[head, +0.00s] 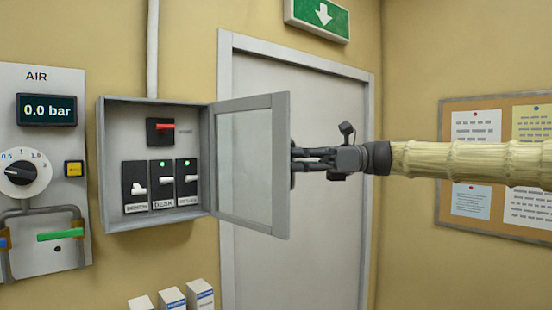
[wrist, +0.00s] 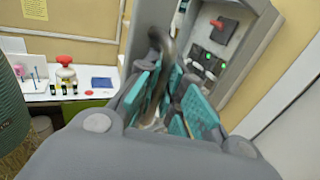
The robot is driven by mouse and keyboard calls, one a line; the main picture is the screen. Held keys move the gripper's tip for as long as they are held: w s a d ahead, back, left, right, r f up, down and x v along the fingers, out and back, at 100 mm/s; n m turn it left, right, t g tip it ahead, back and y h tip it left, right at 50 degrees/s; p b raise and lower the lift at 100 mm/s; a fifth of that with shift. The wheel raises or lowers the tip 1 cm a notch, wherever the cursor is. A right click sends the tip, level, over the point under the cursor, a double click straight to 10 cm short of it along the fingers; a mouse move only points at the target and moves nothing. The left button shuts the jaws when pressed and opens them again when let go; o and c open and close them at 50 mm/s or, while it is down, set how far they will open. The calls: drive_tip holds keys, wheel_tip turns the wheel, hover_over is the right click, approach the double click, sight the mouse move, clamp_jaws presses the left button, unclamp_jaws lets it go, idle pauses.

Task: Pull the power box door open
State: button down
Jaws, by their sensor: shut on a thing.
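The grey power box (head: 108,165) is mounted on the wall, and its door (head: 252,165) stands wide open, swung out to the right. Inside are a red-handled switch (head: 161,129) and white-levered switches with green lights. My gripper (head: 297,160) is at the door's outer free edge, shut on its handle. In the wrist view the dark curved handle (wrist: 165,60) passes between the teal finger pads of my gripper (wrist: 168,100). The box interior also shows beyond them in that view. In the head view the handle is mostly hidden by the door edge and fingers.
A grey room door (head: 330,120) is behind the open box door. An AIR panel (head: 40,90) with a gauge and valve is at left. White boxes (head: 172,298) stand below. A notice board (head: 460,215) hangs at right. The wrist view shows a white bench (wrist: 60,95) with small items.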

drive_tip(key=shift+w+d+f, duration=0.1)
drive_tip(key=shift+w+d, duration=0.05)
drive_tip(key=c, duration=1.9)
unclamp_jaws()
drive_tip(key=o, duration=0.4)
drive_tip(key=shift+d, duration=0.1)
drive_tip(key=shift+c, duration=0.2)
drive_tip(key=shift+d, duration=0.1)
drive_tip(key=d, duration=0.4)
drive_tip(key=w+d, duration=0.1)
drive_tip(key=d, duration=0.3)
drive_tip(key=w+d, duration=0.1)
drive_tip(key=d, duration=0.3)
drive_tip(key=shift+a, duration=0.15)
